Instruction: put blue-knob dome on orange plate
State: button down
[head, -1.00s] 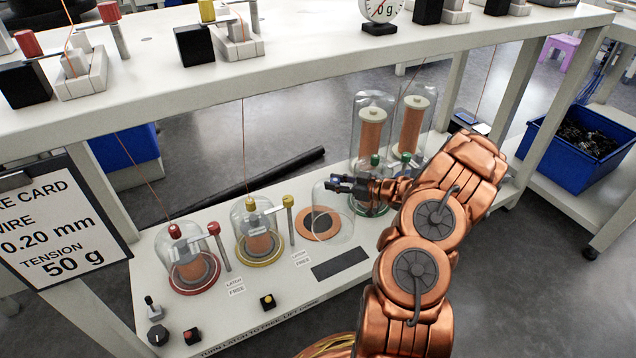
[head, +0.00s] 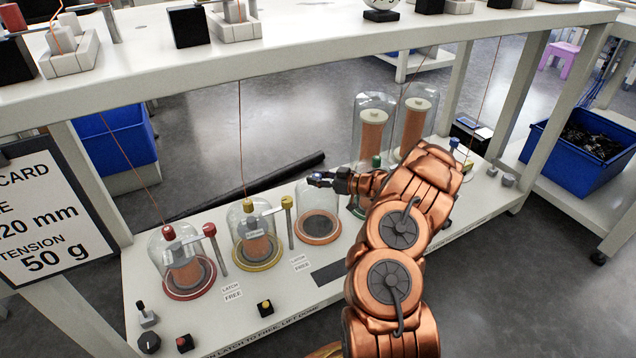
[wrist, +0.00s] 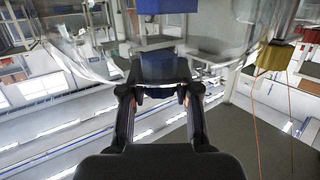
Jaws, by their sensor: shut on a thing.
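My gripper (head: 322,180) is above the orange plate and shut on the blue knob (wrist: 163,68) of a clear glass dome. The knob is between my fingertips in the wrist view (wrist: 160,92), with the clear dome (wrist: 255,25) beyond it. In the head view the dome (head: 312,205) is faint and looks upright over the orange plate (head: 337,236), a round orange ring with a dark centre. I cannot tell whether the dome's rim touches the plate.
A yellow-knob dome (head: 240,220) and a red-knob dome (head: 160,250) stand to the left, each with a latch post. An overhead shelf (head: 300,70) spans the bench. A blue crate (head: 580,150) is at right.

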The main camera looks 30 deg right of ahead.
jog(key=shift+f+p, duration=0.3)
jog(key=shift+f, duration=0.1)
jog(key=c, duration=0.8)
grip_release()
jog(key=shift+c, duration=0.2)
jog(key=shift+r+b, duration=0.1)
jog(key=shift+b, duration=0.25)
jog(key=p+v, duration=0.4)
jog(key=v, duration=0.8)
jog(key=shift+p, duration=0.35)
